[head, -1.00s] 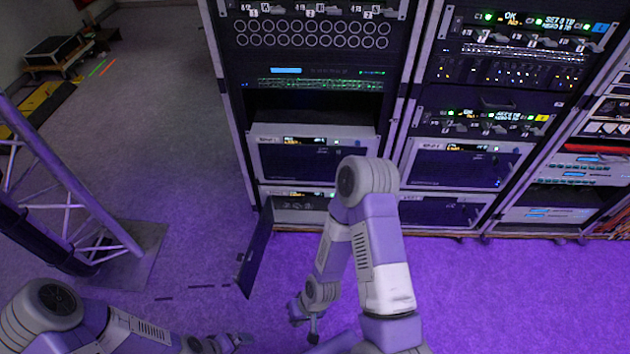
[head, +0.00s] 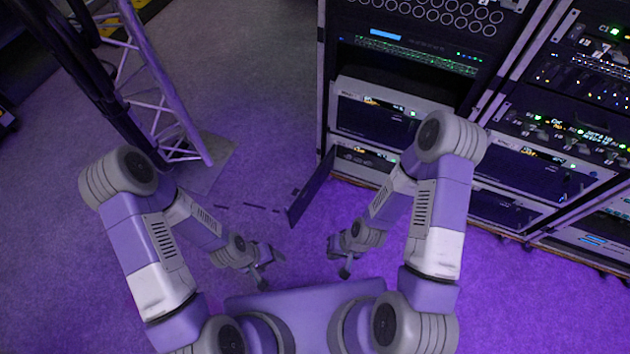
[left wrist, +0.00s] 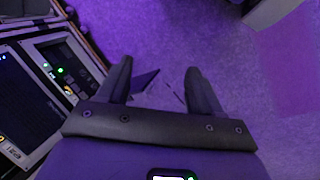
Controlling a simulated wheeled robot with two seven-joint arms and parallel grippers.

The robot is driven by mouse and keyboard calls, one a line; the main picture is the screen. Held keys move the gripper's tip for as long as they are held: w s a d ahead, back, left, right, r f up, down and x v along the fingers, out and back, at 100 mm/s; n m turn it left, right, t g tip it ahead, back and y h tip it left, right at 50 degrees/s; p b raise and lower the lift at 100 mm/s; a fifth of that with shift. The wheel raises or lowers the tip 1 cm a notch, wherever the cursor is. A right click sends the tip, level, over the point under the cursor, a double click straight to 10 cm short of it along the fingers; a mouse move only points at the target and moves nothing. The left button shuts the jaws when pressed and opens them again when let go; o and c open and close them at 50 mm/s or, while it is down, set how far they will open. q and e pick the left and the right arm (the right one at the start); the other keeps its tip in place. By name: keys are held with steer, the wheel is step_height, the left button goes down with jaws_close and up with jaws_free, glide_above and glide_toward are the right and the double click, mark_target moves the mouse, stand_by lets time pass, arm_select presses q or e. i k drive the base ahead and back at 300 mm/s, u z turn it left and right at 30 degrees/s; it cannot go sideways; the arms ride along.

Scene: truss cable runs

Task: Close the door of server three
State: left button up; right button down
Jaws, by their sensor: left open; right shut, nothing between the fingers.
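A dark server door (head: 311,188) stands swung open at the left end of the lowest server (head: 362,160) in the left rack. That server has a pale front and a small lit display; its number is too small to read. My left gripper (head: 268,268) is open, in front of the door and below it in the head view, touching nothing. In the left wrist view its fingers (left wrist: 158,78) are spread, with a thin dark panel beyond them, probably the door. My right gripper (head: 340,262) is shut and empty, low to the right of the door, apart from it.
A server (head: 375,120) with a shut front sits just above the lowest one. Another rack (head: 545,165) stands to the right. A metal truss (head: 160,90) on a base plate stands at the left.

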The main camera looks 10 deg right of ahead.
mark_target(294, 213)
steer(key=z, duration=3.45)
steer(key=k, duration=2.65)
steer(key=u, duration=1.45)
